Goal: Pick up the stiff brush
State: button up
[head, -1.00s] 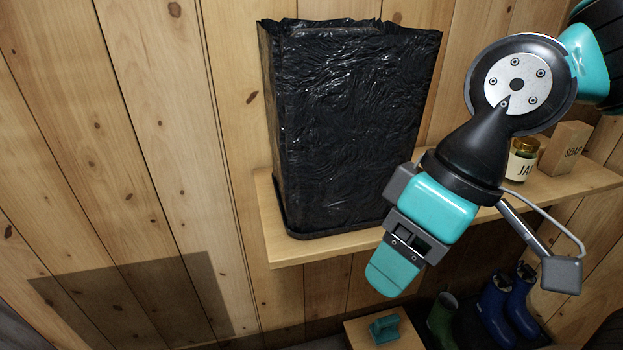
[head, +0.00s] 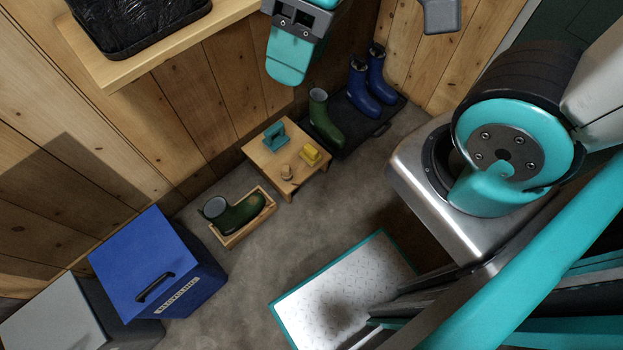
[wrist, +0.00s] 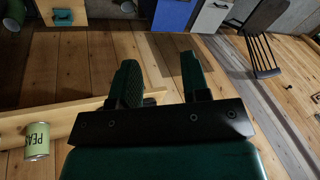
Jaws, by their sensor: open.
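A teal object (wrist: 64,16) also shows in the wrist view, at top left. My gripper (head: 288,62) is well above the stool, beside the shelf. In the wrist view its fingers (wrist: 160,75) are apart with nothing between them.
A shelf (head: 160,38) with a black-lined container is at upper left. A green boot lies in a wooden tray (head: 262,224); upright boots stand on a dark mat (head: 385,121). A blue box (head: 140,262) stands at lower left. A can (wrist: 37,140) is near the shelf edge.

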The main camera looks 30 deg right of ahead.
aim_at(287, 174)
jog(key=u, duration=0.15)
jog(key=k, duration=0.7)
jog(key=u, duration=1.15)
jog(key=i, duration=1.1)
jog(key=z, duration=0.8)
jog(key=i, duration=0.35)
jog(key=z, duration=0.3)
